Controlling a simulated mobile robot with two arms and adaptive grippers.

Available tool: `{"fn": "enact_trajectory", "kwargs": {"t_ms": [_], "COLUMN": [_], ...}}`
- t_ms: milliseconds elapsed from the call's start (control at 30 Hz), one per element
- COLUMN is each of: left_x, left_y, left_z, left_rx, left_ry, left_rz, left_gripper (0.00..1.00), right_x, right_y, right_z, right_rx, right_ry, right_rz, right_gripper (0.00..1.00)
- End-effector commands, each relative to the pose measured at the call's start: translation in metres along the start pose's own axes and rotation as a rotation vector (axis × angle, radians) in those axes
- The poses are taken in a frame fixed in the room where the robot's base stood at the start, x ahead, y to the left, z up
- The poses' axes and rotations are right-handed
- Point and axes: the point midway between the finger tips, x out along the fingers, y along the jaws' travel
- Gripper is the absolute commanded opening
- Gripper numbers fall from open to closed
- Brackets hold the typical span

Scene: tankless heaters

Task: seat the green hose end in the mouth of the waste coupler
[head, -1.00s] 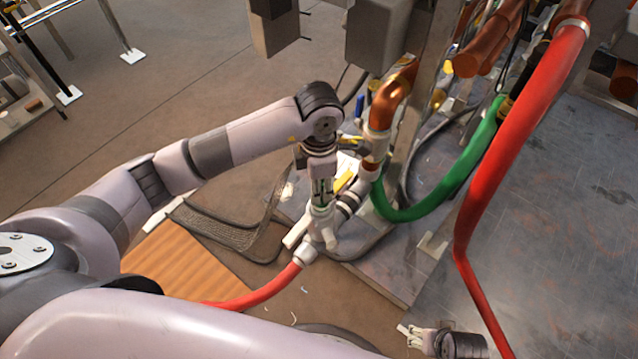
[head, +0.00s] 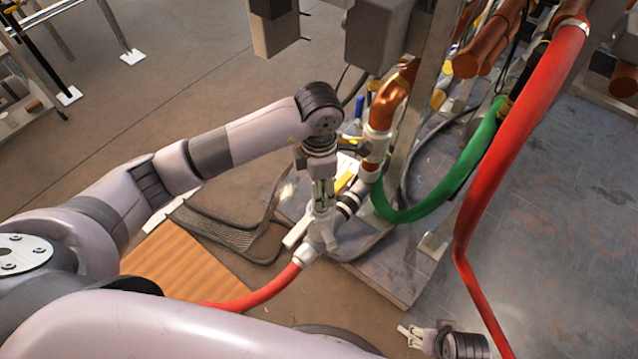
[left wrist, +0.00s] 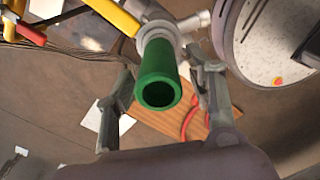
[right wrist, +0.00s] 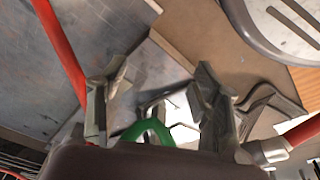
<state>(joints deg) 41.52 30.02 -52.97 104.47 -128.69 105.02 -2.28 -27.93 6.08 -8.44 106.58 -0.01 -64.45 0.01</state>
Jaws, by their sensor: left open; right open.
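My left gripper (head: 321,194) points down over the white waste coupler (head: 318,238) in the head view. In the left wrist view the green hose end (left wrist: 160,78) stands between the open fingers of my left gripper (left wrist: 162,85), its open end facing the camera. Its far end meets the pale ring of the coupler (left wrist: 158,30); how deep it sits there is hidden. There are gaps between hose and fingers. My right gripper (head: 408,333) is open and empty at the lower right, away from the coupler.
A red hose (head: 265,292) leaves the coupler toward the lower left. A green hose loop (head: 430,208) and a large red hose (head: 490,185) hang to the right. Copper pipework (head: 390,100) and a metal post stand behind the coupler. An orange-brown board (head: 185,262) lies on the floor.

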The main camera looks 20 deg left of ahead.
Motion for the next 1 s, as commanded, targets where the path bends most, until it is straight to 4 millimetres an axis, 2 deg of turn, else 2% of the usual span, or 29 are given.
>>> {"fn": "enact_trajectory", "kwargs": {"t_ms": [67, 167, 400, 600, 767, 1000], "left_x": [-0.005, -0.023, -0.077, -0.109, -0.12, -0.122], "left_y": [0.0, 0.001, 0.001, 0.001, 0.0, 0.0], "left_z": [0.0, 0.001, 0.001, 0.001, 0.0, 0.0], "left_rx": [0.0, 0.0, 0.0, 0.0, 0.0, 0.0], "left_ry": [-0.001, -0.004, -0.003, -0.003, 0.0, 0.0], "left_rz": [0.001, 0.004, 0.004, 0.003, 0.001, 0.0], "left_gripper": [0.5, 0.5, 0.5, 0.5, 0.5, 0.5], "right_x": [0.002, 0.013, 0.033, 0.043, 0.047, 0.048], "right_y": [0.0, 0.001, -0.001, -0.002, -0.002, -0.002], "right_z": [0.001, 0.008, 0.021, 0.029, 0.032, 0.033], "right_rx": [0.0, -0.001, -0.004, -0.005, -0.005, -0.006], "right_ry": [0.002, -0.012, -0.024, -0.03, -0.032, -0.031], "right_rz": [0.0, 0.001, -0.002, -0.003, -0.003, -0.003], "right_gripper": [0.59, 0.59, 0.59, 0.59, 0.59, 0.59]}}
